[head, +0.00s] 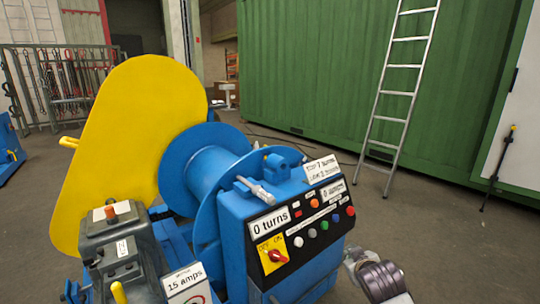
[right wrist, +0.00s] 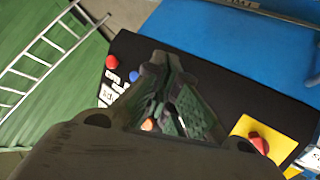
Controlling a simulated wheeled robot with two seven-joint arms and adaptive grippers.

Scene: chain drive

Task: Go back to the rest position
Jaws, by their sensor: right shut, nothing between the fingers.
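My right gripper (right wrist: 168,65) shows in the right wrist view, shut and empty, with its fingers in front of the black control panel (right wrist: 205,75). I cannot tell whether it touches the panel. In the head view, part of my right arm shows at the bottom right, beside the blue machine's control box (head: 235,225). The panel carries several coloured buttons, a "0 turns" display (head: 270,221) and a red switch on a yellow plate (head: 266,246). The red switch knob (right wrist: 260,143) also shows in the right wrist view. My left gripper is not in view.
A yellow guard (head: 135,130) and a blue drum (head: 205,170) stand left of the control box. A grey unit (head: 120,245) and a "15 amps" sign (head: 184,281) are in front. A ladder (head: 402,90) leans on a green container (head: 310,70). Open floor lies to the right.

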